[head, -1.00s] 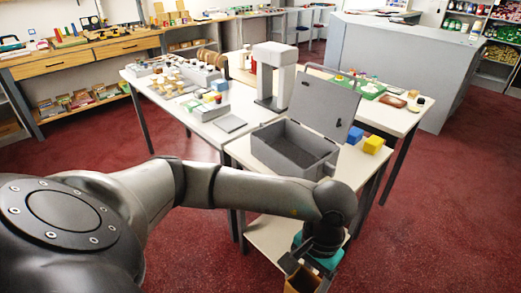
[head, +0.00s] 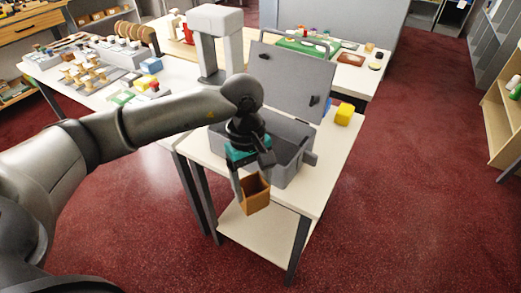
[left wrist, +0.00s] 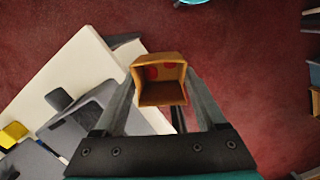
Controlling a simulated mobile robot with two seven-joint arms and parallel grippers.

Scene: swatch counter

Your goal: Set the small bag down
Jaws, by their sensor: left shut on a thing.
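The small bag (head: 257,202) is brown, box-shaped and open at the top. My left gripper (head: 254,179) is shut on it, and the bag hangs upright in the air at the near edge of the white table (head: 313,190). In the left wrist view the bag (left wrist: 161,94) sits between the two fingers, with red spots on its inner wall and red floor around it. The gripper and wrist hide part of the grey case behind them. My right gripper is not in view.
The open grey case (head: 291,170) stands on the table with its lid (head: 290,75) raised. A yellow block (head: 344,114) sits to its right. The table's right front corner is bare. A lower shelf (head: 255,228) is empty where visible. Another table (head: 60,82) at left is crowded.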

